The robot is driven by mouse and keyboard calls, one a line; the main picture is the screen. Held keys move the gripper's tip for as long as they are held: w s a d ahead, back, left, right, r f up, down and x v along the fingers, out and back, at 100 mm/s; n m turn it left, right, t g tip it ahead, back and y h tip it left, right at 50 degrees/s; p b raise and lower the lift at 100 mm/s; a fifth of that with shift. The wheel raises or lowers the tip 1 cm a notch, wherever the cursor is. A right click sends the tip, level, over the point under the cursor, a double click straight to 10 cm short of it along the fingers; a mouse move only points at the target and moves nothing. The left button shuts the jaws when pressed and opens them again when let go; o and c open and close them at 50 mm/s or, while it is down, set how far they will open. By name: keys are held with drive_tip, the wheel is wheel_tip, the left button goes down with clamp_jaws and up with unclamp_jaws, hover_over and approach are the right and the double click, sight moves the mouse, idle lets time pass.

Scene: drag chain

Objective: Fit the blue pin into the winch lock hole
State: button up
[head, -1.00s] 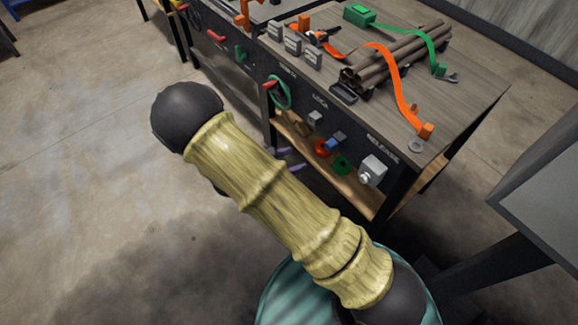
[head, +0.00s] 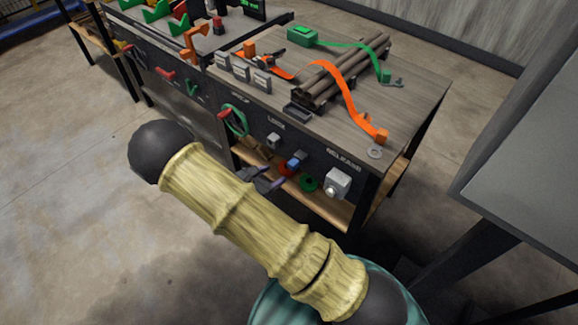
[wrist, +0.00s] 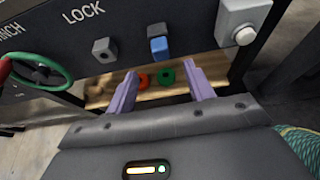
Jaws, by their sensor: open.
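The blue pin (head: 297,160) is on the dark front panel of the bench, right of the lock block. In the wrist view the blue pin (wrist: 159,47) sits high, between and beyond my fingertips. The grey winch lock block (head: 273,141) is under the word LOCK; it also shows in the wrist view (wrist: 104,51), left of the pin, with a dark hole in its face. My gripper (wrist: 160,82) is open and empty, its purple fingers apart, short of the panel and below the pin. In the head view my gripper (head: 266,182) is partly hidden behind my arm.
A green winch wheel with a red handle (wrist: 38,70) is at the left. A grey release button box (wrist: 242,20) is at the right. Red (wrist: 142,81) and green (wrist: 165,72) rings lie beyond the fingers by the wooden shelf (wrist: 97,97).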

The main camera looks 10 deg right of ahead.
sight(290, 166)
drive_tip(key=x, duration=1)
drive_tip(key=shift+r, duration=0.1)
drive_tip(key=shift+c, duration=0.4)
clamp_jaws()
drive_tip(key=shift+s+a, duration=0.1)
drive_tip(key=shift+s+a, duration=0.6)
drive_tip(key=shift+a, duration=0.25)
drive_tip(key=shift+s+a, duration=0.6)
drive_tip(key=shift+a, duration=0.2)
drive_tip(key=shift+s+a+p, duration=0.25)
drive_tip(key=shift+s+a, duration=0.45)
drive_tip(key=shift+a, duration=0.3)
drive_tip(key=shift+s+a+p, duration=0.25)
drive_tip(key=shift+s+a, duration=0.5)
drive_tip(key=shift+a, duration=0.25)
